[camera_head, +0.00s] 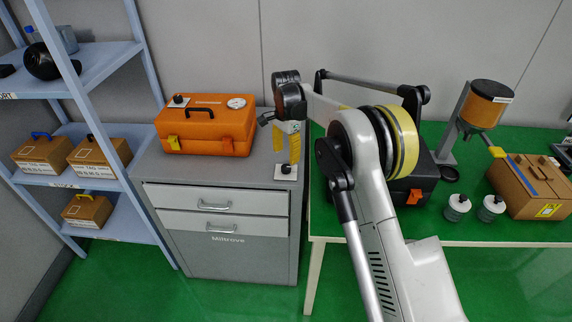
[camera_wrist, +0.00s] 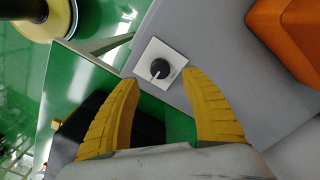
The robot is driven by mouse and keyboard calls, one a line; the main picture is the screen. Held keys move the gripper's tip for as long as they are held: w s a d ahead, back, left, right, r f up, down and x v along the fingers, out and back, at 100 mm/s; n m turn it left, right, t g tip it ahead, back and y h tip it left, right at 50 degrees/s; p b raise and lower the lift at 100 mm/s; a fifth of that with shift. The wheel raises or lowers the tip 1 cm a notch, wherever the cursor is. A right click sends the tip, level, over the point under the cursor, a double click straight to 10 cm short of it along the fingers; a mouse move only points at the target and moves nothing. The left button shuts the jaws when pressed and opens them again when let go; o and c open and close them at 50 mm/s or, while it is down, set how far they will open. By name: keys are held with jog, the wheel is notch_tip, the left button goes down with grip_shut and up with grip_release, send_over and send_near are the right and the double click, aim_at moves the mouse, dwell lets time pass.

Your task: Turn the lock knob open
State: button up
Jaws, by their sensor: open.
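The lock knob (camera_wrist: 160,68) is a round black knob with a pale pointer line, on a square white plate (camera_wrist: 145,55). In the head view the knob (camera_head: 286,168) and its plate lie on the grey cabinet top near its right edge. My gripper (camera_wrist: 166,84) is open, with its yellow fingers apart and empty. In the wrist view the knob shows between and beyond the fingertips, and no contact is visible. In the head view my gripper (camera_head: 288,150) points down above the knob.
An orange case (camera_head: 205,125) with latches and a gauge stands on the grey cabinet (camera_head: 222,222), left of the knob. A green-topped table (camera_head: 440,225) with a black case (camera_head: 405,190), canisters and a brown box stands to the right. A blue shelf (camera_head: 110,60) is at left.

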jog(key=shift+r, duration=2.8)
notch_tip(320, 180, up, 6)
jog(key=n, duration=0.1)
send_over(286, 167)
jog(key=s+d, duration=0.2)
jog(key=d, duration=0.2)
jog(key=s+d+r+n+t, duration=0.35)
jog(key=s+d+r, duration=0.65)
jog(key=s, duration=0.4)
jog(key=s+d+f+n+t, duration=0.2)
jog(key=s+d, duration=0.1)
jog(key=s, duration=0.8)
jog(key=s+d+f+n+t, duration=0.1)
jog(key=s+d+f+n, duration=0.2)
jog(key=s, duration=0.8)
jog(key=shift+s+d+t, duration=0.35)
jog(key=shift+d, duration=0.45)
jog(key=shift+c, duration=0.2)
